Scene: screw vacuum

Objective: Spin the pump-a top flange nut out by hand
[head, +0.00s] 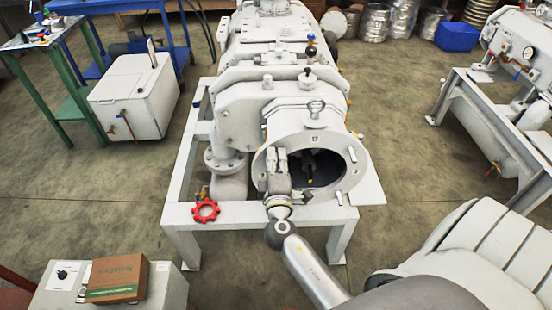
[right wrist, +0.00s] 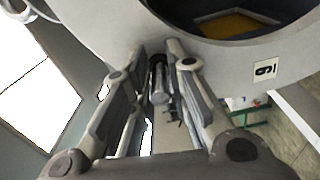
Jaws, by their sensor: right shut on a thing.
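The grey vacuum pump has a round open end flange (head: 363,171) facing me, with a label 17 at its top. My right gripper (head: 275,160) is at the flange's left side. In the right wrist view, my right gripper (right wrist: 160,60) is shut on a small metal cylindrical piece, which I take as the flange nut (right wrist: 160,88), beside the flange rim (right wrist: 225,55). Its thread is too small to make out. The fingers hide it in the head view. Other small studs show along the flange's right edge. My left gripper is not in view.
A red handwheel (head: 206,211) sits left of the flange on the pump frame (head: 178,215). A bench with a brown box (head: 117,277) is at front left. A second pump (head: 520,45) stands at right. Open floor (head: 410,165) lies between the pumps.

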